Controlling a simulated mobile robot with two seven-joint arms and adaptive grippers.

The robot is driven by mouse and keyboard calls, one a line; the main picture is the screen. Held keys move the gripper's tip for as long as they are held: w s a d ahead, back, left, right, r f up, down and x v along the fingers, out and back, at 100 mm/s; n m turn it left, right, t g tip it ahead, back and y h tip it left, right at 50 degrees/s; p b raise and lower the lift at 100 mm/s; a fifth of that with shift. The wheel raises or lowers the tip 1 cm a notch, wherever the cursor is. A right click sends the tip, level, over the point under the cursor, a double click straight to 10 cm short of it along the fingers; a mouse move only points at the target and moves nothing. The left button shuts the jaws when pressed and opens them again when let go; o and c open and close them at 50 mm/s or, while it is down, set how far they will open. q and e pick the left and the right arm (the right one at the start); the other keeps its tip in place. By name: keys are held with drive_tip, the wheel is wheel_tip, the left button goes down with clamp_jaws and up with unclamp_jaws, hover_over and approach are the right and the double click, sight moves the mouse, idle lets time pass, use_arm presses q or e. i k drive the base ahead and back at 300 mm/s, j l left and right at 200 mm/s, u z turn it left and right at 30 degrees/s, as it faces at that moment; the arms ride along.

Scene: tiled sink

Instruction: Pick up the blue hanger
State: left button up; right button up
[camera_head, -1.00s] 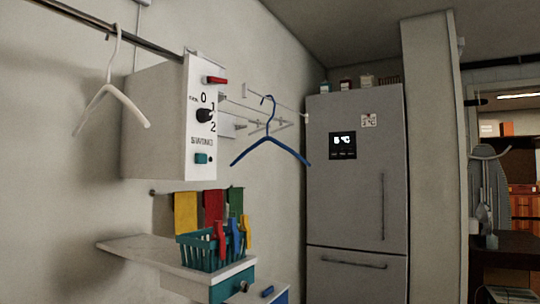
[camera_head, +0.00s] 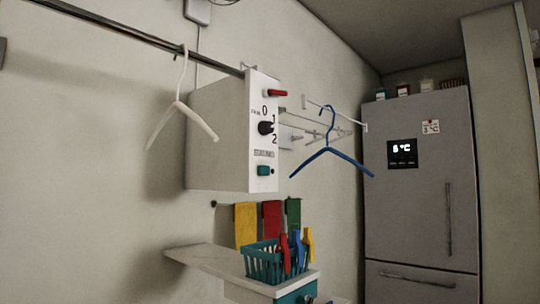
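The blue hanger (camera_head: 333,156) hangs by its hook at the middle right of the head view. Its hook is at the front end of a white wall rack (camera_head: 312,113), and its two arms slope down to either side. Behind it are the wall and, to the right, the grey fridge. Neither of my grippers is in the head view, and nothing is touching the hanger.
A white hanger (camera_head: 182,122) hangs from a dark rail (camera_head: 150,43). A white control box (camera_head: 218,135) juts from the wall left of the blue hanger. Below are a shelf (camera_head: 205,259) with a teal basket (camera_head: 262,265) of pegs. A grey fridge (camera_head: 425,220) stands right.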

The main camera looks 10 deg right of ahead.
sight(323, 150)
drive_tip(key=l+u, duration=0.95)
drive_tip(key=k+l+u, duration=0.1)
drive_tip(key=l, duration=0.25)
drive_tip(key=k+l+u, duration=0.15)
drive_tip(key=l, duration=0.2)
drive_tip(key=k+l+u, duration=0.1)
drive_tip(key=l, duration=0.25)
drive_tip(key=k, duration=0.05)
